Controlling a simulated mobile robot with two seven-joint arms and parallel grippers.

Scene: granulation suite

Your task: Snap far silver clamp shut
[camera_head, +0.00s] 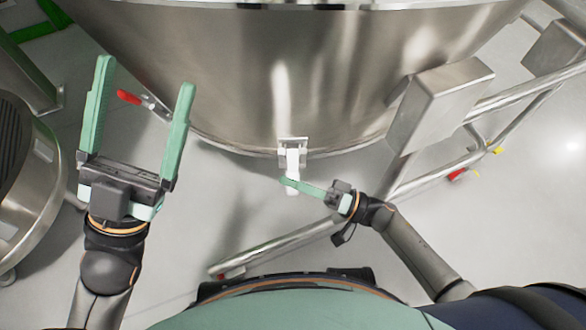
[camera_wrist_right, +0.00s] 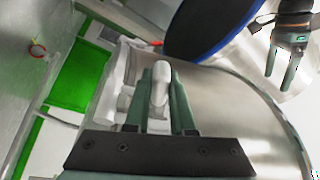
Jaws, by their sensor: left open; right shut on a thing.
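A silver clamp (camera_head: 292,148) sits on the lower front rim of the large steel vessel (camera_head: 310,80). Its pale lever (camera_head: 293,165) points down and away from the wall in the head view. My right gripper (camera_head: 289,182) is shut on this lever, near its lower end. In the right wrist view the rounded lever (camera_wrist_right: 161,85) lies between the two green fingers of my right gripper (camera_wrist_right: 160,110). The clamp's seat is partly hidden there. My left gripper (camera_head: 146,76) is open and empty, left of the vessel, with its fingers apart.
A red-tipped handle (camera_head: 128,97) is on the vessel's left side, near my left gripper. A steel box (camera_head: 440,100) and tubular frame rails (camera_head: 430,175) stand at the right. A round steel drum (camera_head: 30,190) is at the far left. Grey floor shows between.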

